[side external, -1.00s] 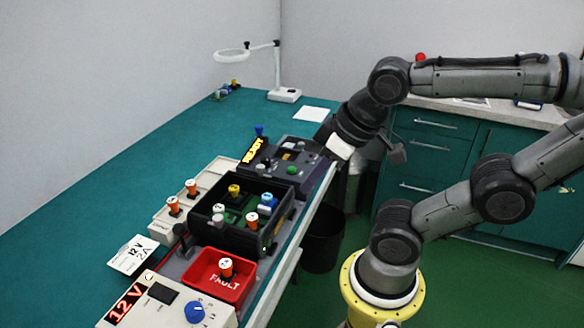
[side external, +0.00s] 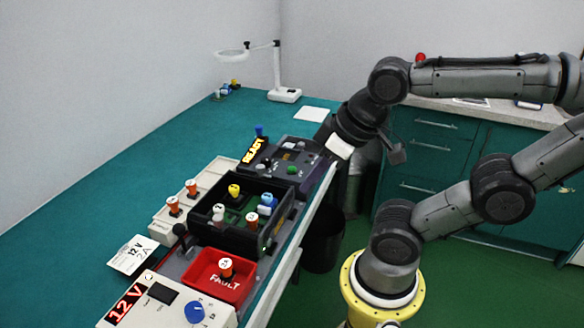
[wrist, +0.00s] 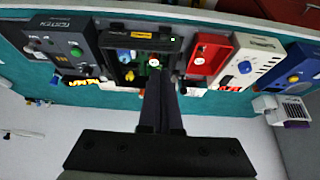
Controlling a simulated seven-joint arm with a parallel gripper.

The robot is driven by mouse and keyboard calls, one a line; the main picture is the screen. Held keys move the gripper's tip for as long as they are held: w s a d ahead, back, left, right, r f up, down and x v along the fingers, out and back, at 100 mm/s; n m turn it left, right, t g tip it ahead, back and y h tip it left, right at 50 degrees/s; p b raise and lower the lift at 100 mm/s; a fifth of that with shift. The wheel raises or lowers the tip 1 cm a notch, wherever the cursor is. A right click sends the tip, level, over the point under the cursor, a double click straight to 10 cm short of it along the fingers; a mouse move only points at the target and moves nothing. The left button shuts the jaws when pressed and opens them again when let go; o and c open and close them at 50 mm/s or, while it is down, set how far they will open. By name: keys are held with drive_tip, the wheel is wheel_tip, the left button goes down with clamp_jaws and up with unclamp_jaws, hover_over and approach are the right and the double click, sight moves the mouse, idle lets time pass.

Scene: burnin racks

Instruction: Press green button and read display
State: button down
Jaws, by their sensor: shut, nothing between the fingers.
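The dark grey tester (side external: 312,154) stands at the back end of the row of equipment in the side view. Its green button (side external: 292,170) sits on the top panel, near the front. Its tilted display (side external: 254,150) is lit in yellow and appears to read "READY". The tester also shows at the left in the wrist view (wrist: 54,36). My gripper (wrist: 160,78) is shut and empty in the wrist view, its fingers overlapping the black tray's area in the picture. In the side view my wrist is behind and right of the tester; the fingertips cannot be made out there.
A black tray (side external: 283,221) with several coloured-capped parts stands beside the tester. In front are a red FAULT tray (side external: 203,291) holding one part and a power supply (side external: 160,310) showing 12 V. A magnifier lamp (side external: 278,72) stands behind. The bench's left side is mostly clear.

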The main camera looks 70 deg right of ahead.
idle(0.5)
drive_tip(key=w+a+r+m+t+y, duration=0.25)
drive_tip(key=w+m, duration=0.25)
drive_tip(key=m, duration=0.3)
drive_tip(key=m+h, duration=0.6)
drive_tip(key=m, duration=1.7)
hover_over(292, 169)
drive_tip(key=s, duration=0.1)
drive_tip(key=shift+t+y, duration=0.25)
wheel_tip(292, 169, down, 4)
drive_tip(key=shift+s+d+f, duration=0.1)
drive_tip(key=shift+f, duration=0.05)
drive_tip(key=shift+f, duration=4.4)
